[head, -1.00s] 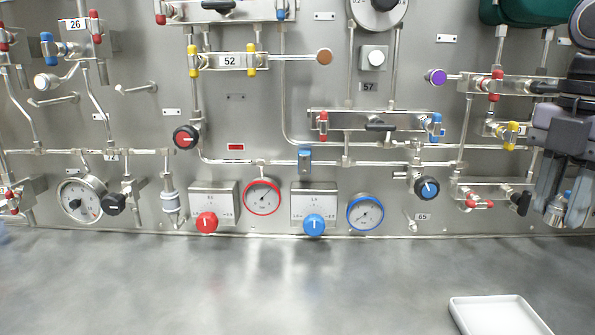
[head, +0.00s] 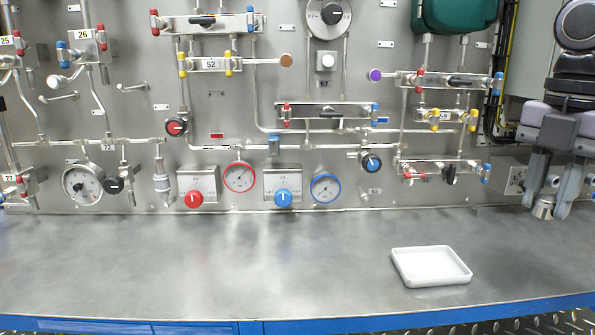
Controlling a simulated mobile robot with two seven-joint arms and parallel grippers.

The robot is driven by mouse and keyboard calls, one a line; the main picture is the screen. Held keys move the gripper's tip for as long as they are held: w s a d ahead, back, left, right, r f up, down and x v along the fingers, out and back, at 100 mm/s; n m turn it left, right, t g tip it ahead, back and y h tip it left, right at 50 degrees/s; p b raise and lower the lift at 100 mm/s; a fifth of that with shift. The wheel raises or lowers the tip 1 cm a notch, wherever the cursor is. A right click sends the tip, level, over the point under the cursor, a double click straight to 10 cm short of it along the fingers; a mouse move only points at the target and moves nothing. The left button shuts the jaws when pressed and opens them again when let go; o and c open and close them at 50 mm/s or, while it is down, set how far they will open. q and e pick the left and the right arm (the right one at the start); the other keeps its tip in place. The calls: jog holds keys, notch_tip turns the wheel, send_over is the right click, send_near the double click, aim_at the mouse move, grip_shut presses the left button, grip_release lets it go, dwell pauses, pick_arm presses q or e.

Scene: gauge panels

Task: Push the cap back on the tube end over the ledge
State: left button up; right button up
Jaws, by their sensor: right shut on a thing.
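My right gripper (head: 548,206) hangs at the right edge of the head view, fingers pointing down, in front of the panel's lower right corner. It is shut on a small silvery metal piece (head: 542,208) that looks like the cap. The fingers hide part of it. The piece is above the level of the bench and apart from it. I cannot pick out an uncapped tube end for certain. My left gripper is not in view.
A steel bench (head: 230,255) with a blue front edge runs below the panel. A white tray (head: 432,281) stands on it at right; the rest is clear. Valves, gauges and pipes jut from the panel (head: 215,112). A grey box (head: 508,178) sits beside my right gripper.

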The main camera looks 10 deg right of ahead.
jog(key=s+d+f+n+p, duration=0.1)
jog(key=s+d+f+n, duration=0.5)
jog(key=d+f+n, duration=0.55)
jog(key=w+a+f+n, duration=0.2)
jog(key=a+f+n, duration=0.5)
jog(key=n, duration=0.6)
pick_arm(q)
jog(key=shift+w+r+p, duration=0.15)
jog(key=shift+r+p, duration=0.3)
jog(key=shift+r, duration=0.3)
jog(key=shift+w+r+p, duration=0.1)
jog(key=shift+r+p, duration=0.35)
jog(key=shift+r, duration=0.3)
pick_arm(e)
jog(key=shift+w+a+f+n, duration=0.3)
jog(key=shift+w+a+n, duration=0.9)
jog(key=shift+a+n, duration=2.6)
jog(key=shift+w+a+f+n, duration=0.25)
jog(key=shift+w+a+n, duration=0.9)
jog(key=shift+a+n, duration=2.65)
jog(key=shift+w+a+f+n, duration=0.3)
jog(key=shift+w+a+n, duration=0.9)
jog(key=shift+a+n, duration=2.6)
jog(key=d+n, duration=0.2)
jog(key=shift+d+n, duration=0.25)
jog(key=shift+d, duration=0.05)
